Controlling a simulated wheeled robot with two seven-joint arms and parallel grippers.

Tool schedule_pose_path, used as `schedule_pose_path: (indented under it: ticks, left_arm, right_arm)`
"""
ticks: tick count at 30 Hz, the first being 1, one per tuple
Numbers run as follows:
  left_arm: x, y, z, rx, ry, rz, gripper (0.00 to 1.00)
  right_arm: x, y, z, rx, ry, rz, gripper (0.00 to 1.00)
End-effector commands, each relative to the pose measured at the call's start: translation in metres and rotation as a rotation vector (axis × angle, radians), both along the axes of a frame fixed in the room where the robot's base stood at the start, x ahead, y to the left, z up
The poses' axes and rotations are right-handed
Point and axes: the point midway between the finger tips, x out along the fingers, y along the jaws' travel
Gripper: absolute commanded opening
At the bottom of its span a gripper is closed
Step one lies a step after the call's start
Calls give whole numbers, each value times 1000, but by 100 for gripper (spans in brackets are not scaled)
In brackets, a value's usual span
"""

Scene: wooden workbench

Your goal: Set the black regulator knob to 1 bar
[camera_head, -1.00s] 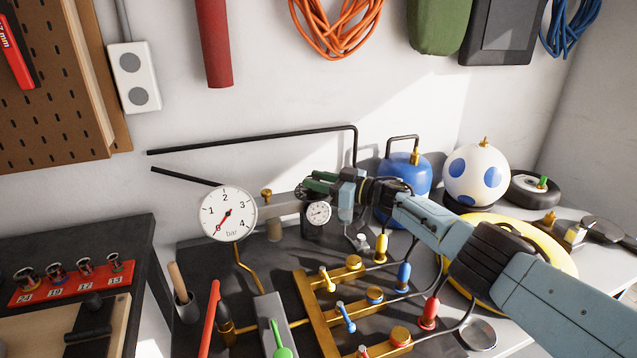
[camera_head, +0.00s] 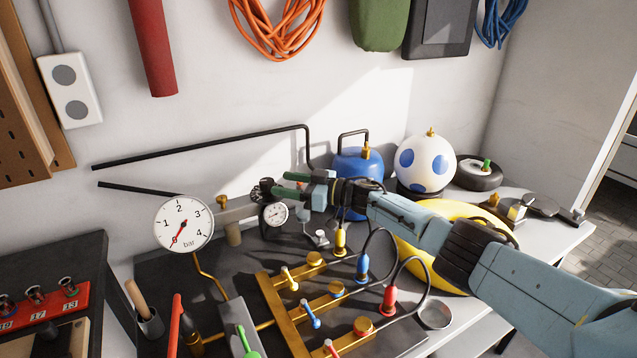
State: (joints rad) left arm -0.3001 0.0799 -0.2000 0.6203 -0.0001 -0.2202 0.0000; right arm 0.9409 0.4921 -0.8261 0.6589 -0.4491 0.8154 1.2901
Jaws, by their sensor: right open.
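The black regulator knob (camera_head: 262,190) sits at the end of the grey regulator body (camera_head: 236,209), above a small dial gauge (camera_head: 275,215). My right gripper (camera_head: 281,186) is open, with its green fingers pointing left. Its fingertips are just right of the knob and look apart from it, though depth is hard to judge. The large white gauge (camera_head: 183,223), marked 1 to 4 bar, stands to the left. Its red needle points to the lower left, below the 1 mark. My left gripper is out of view.
A brass manifold (camera_head: 273,301) with yellow, blue and red fittings lies in front of the regulator. A blue tank (camera_head: 350,172), a white ball with blue spots (camera_head: 426,163) and a yellow ring (camera_head: 408,259) stand to the right. Black pipes (camera_head: 205,145) run along the wall behind.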

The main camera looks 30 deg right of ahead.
Motion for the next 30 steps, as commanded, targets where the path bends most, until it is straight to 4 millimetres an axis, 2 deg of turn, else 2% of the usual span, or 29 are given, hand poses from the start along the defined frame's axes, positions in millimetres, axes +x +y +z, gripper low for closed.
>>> schedule_pose_path:
  ticks: [1,7,13,26,30]
  left_arm:
    - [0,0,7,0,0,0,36]
    - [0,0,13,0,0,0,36]
    - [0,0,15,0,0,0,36]
    - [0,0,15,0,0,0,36]
    - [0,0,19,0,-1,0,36]
  right_arm:
    - [-8,-9,1,-3,3,-1,55]
    - [-37,-40,0,-3,3,-1,55]
    - [-56,-60,-1,-1,1,0,55]
    - [-62,-66,0,0,0,1,55]
    - [-63,-57,-3,4,-3,-15,55]
